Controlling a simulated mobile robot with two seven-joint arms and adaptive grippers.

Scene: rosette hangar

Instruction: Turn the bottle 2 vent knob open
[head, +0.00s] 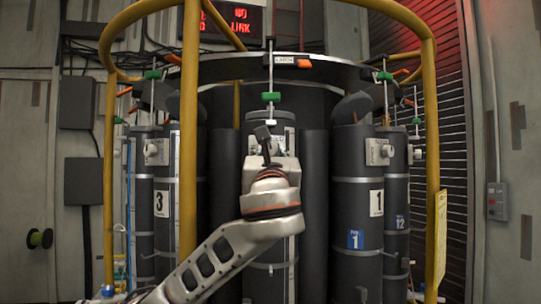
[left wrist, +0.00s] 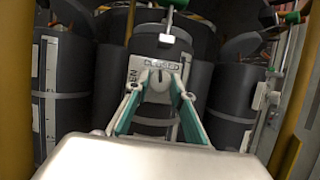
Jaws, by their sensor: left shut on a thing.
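The middle grey bottle (head: 284,270), between bottles 3 and 1, stands upright behind my left arm; its number is hidden. In the left wrist view its pale vent knob (left wrist: 158,76) sits low on a collar lettered CLOSED (left wrist: 161,65), with OPEN (left wrist: 132,85) lettered at the left side. The knob's dark pointer mark stands about upright, towards CLOSED. My left gripper (head: 264,142) is at the knob; in the left wrist view its teal-padded fingers (left wrist: 158,90) close in on it from both sides. My right gripper is in neither view.
Bottle 3 (head: 161,215) stands left and bottle 1 (head: 358,220) right, each with its own pale knob. Yellow posts (head: 189,130) and a yellow top rail (head: 430,100) frame the rack. A green-handled valve (head: 271,97) is just above the middle bottle.

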